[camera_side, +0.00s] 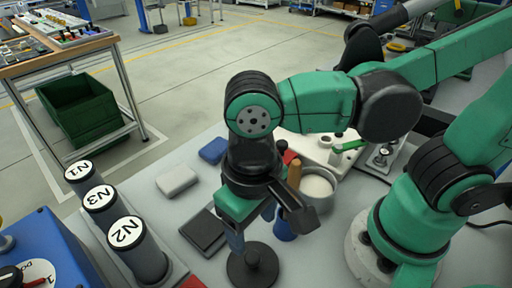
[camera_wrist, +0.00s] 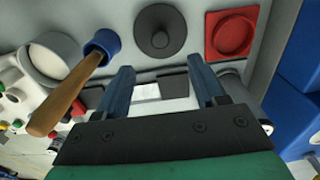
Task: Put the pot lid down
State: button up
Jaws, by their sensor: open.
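The pot lid, a dark round disc with a central knob, lies flat on the grey table at the bottom of the side view (camera_side: 253,270). It also shows at the top middle of the wrist view (camera_wrist: 160,42). My gripper (camera_side: 254,232) is open, its two blue fingers apart and nothing between them. In the wrist view the fingertips (camera_wrist: 160,66) point toward the lid, which is beyond them and apart from them. A grey pot (camera_side: 320,192) with pale contents stands uncovered to the right of my gripper.
A wooden-handled tool with a blue end (camera_wrist: 75,92) is beside the pot. A red square holder with a round recess (camera_wrist: 231,33) is beside the lid. Labelled cylinders (camera_side: 140,252) stand at the left. A white block (camera_side: 177,181) and a blue block (camera_side: 213,150) lie behind.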

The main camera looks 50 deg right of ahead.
jog(key=w+d+r+t, duration=0.1)
jog(key=w+d+t, duration=0.2)
jog(key=d, duration=0.4)
jog(key=w+d+r+t, duration=0.2)
jog(key=w+d+t, duration=0.2)
jog(key=w+d, duration=0.2)
jog(key=d, duration=0.2)
jog(key=shift+w+d, duration=0.3)
